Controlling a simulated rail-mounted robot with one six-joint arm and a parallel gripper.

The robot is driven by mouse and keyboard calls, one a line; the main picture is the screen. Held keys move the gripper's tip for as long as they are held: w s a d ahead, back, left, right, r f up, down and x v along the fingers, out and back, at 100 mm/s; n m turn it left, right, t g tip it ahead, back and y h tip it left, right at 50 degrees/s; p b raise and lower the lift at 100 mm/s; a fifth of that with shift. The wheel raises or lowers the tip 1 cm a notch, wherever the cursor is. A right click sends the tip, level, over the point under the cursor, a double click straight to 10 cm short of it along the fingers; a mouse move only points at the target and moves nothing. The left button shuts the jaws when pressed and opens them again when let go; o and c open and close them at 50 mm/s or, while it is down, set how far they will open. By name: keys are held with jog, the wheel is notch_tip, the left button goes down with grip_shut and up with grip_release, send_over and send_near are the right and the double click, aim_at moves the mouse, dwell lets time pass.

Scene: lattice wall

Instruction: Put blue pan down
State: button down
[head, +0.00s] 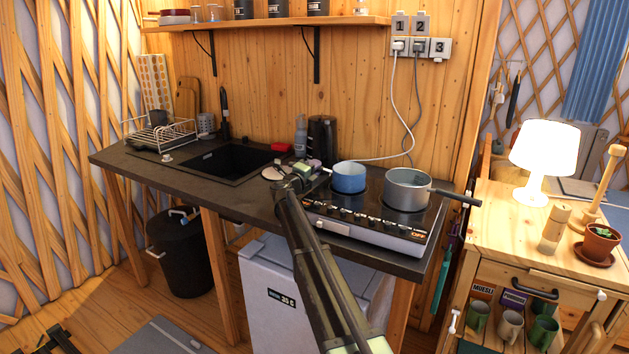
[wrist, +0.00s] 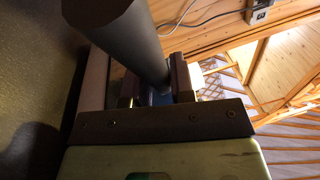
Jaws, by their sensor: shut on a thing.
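The blue pan (head: 350,178) is upright at the left cooking zone of the two-zone hob (head: 375,228). I cannot tell whether its base touches the hob. My gripper (head: 317,172) is at the pan's left side, where the handle is, and is shut on it. In the wrist view a dark grey handle (wrist: 145,40) runs between the jaws of my gripper (wrist: 157,88). My arm and gripper hide most of the handle in the head view.
A grey pot (head: 408,192) stands close on the right zone, its handle pointing right. A shelf (head: 270,22) overhangs the worktop.

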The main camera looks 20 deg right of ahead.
jog(key=shift+r, duration=0.1)
jog(key=c, duration=1.4)
grip_release()
jog(key=shift+f, duration=0.25)
jog(key=o, duration=0.4)
jog(key=shift+r, duration=0.1)
